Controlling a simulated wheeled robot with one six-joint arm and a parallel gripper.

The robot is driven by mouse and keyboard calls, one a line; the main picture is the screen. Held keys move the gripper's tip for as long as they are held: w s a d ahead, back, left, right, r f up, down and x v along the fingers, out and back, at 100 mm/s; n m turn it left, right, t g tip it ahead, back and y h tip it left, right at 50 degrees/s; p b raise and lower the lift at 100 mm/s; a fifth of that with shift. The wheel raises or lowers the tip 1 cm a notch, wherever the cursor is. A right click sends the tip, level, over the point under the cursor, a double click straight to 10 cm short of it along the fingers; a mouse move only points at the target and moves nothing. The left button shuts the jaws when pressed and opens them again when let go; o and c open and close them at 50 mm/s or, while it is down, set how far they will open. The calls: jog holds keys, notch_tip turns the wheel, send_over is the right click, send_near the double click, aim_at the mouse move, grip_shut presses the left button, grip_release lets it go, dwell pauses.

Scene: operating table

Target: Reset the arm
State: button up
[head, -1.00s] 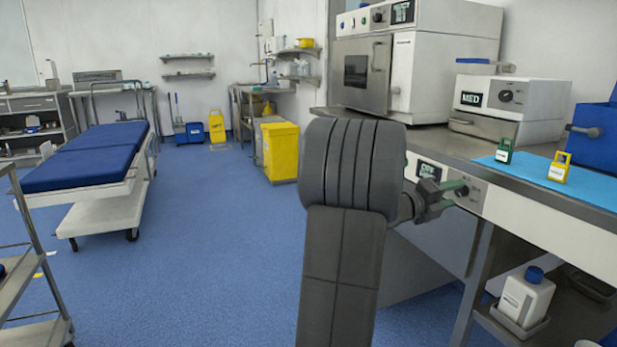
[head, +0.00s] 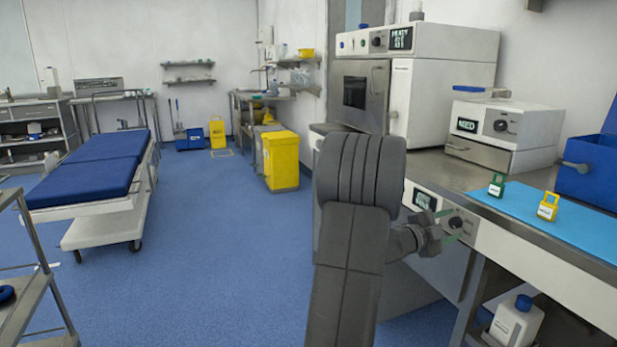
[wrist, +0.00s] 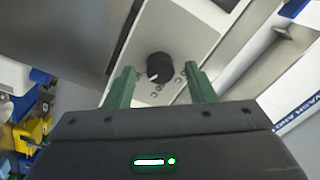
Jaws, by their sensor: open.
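My gripper (head: 440,228) is open in front of the white control panel on the counter's front. In the wrist view its two green fingers (wrist: 160,82) stand apart with nothing between them. A black round knob (wrist: 159,67) on the panel shows beyond the gap between the fingers, with small marks around it. The knob also shows in the head view (head: 456,223), just past the fingertips. A small dark display (head: 425,201) sits left of the knob. My forearm hides part of the counter front.
On the counter stand a white steriliser (head: 430,85), a white box with a display (head: 505,125), a blue mat (head: 520,212) with a green tag (head: 496,186) and a yellow tag (head: 548,207), and a blue bin (head: 597,170).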

jog(key=n+p, duration=0.5)
jog(key=n, duration=0.1)
jog(key=shift+r+p, duration=0.3)
jog(key=shift+p, duration=0.1)
jog(key=n+p, duration=0.3)
jog(key=shift+y, duration=0.3)
jog(key=shift+f+n+p, duration=0.1)
jog(key=shift+n+p, duration=0.8)
jog(key=shift+p, duration=0.05)
jog(key=shift+f, duration=0.1)
jog(key=shift+w, duration=0.1)
